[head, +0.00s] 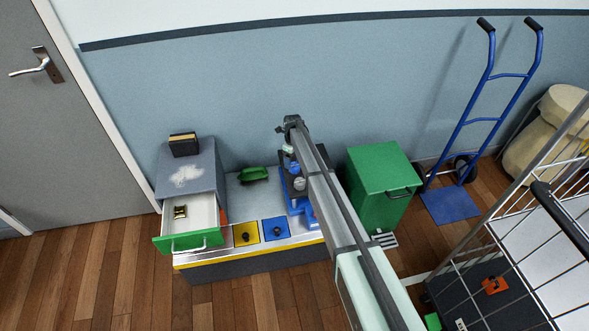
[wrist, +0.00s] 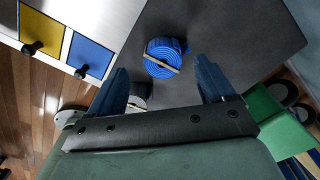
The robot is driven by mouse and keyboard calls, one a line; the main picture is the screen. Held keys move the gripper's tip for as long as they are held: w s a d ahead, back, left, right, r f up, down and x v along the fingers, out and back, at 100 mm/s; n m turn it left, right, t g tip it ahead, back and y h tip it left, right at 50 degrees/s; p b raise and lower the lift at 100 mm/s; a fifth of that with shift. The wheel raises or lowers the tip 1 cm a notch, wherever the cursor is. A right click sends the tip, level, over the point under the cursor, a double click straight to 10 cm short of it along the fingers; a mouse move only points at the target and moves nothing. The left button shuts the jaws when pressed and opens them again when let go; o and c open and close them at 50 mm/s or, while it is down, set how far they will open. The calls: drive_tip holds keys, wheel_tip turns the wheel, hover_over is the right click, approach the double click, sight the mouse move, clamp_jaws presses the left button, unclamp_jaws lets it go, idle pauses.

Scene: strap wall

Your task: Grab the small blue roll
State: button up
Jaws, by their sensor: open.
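The blue roll (wrist: 160,50) lies on a dark grey surface (wrist: 225,30) in the wrist view, its coiled round end showing and a tan band across it. My gripper (wrist: 161,68) is open, with one dark blue finger on each side of the view and the roll just beyond the gap between them. Nothing is held. In the head view my arm crosses the worktop and covers much of this area; I cannot make out the roll or the fingertips clearly there.
A yellow panel (head: 247,233) and a blue panel (head: 276,229), each with a black knob, lie left of my arm. Farther left is an open drawer (head: 189,217). A green bin (head: 378,187) stands close on the right. A wire cart (head: 480,240) is at right.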

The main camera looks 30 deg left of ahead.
sight(294, 166)
drive_tip(key=f, duration=0.4)
drive_tip(key=shift+w+d+f, duration=0.15)
drive_tip(key=shift+d+f, duration=0.05)
drive_tip(key=shift+f, duration=0.2)
drive_tip(key=c, duration=1.1)
drive_tip(key=shift+r, duration=0.15)
